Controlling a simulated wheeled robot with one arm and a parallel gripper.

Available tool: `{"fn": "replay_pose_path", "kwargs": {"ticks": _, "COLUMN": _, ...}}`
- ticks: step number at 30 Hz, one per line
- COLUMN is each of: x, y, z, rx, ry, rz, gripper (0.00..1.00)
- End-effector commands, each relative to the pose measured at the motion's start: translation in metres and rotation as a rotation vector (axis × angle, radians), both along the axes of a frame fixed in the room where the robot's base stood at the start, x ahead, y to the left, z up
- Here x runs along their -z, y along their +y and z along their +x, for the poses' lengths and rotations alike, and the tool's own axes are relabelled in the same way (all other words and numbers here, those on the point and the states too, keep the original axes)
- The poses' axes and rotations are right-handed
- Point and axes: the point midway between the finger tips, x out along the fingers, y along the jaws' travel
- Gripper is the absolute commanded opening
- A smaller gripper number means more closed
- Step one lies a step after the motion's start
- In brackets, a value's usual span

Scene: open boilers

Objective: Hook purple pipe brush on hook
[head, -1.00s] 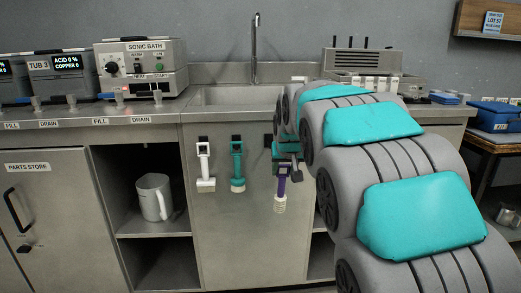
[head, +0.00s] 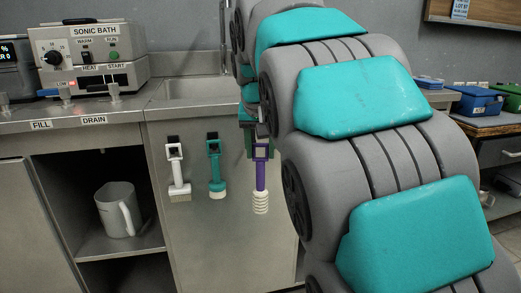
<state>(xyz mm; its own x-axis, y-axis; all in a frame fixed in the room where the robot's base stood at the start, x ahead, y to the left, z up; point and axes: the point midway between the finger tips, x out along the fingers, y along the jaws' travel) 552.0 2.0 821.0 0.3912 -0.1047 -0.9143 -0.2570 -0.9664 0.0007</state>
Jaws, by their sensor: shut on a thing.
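The purple pipe brush (head: 261,173) hangs upright, bristles down, in front of the steel sink cabinet, right of a white brush (head: 178,170) and a teal brush (head: 215,168). Those two hang on black hooks on the panel. My gripper (head: 253,137) is at the purple brush's top loop, shut on it, mostly hidden by my arm. A dark piece shows at the loop's top; I cannot tell whether it is the hook or part of my gripper, nor whether the loop is around a hook.
The sink (head: 190,89) is above the panel. The sonic bath (head: 90,58) stands on the counter at left. Blue boxes (head: 474,101) stand at right. My arm covers the middle right.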

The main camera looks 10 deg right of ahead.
Motion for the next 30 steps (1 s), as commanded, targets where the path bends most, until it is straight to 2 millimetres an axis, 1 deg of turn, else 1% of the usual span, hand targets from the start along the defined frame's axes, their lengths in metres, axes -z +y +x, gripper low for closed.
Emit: {"fn": "replay_pose_path", "kwargs": {"ticks": 30, "x": 0.005, "y": 0.000, "z": 0.056, "rx": -0.001, "ry": 0.000, "rz": 0.000, "gripper": 0.00}}
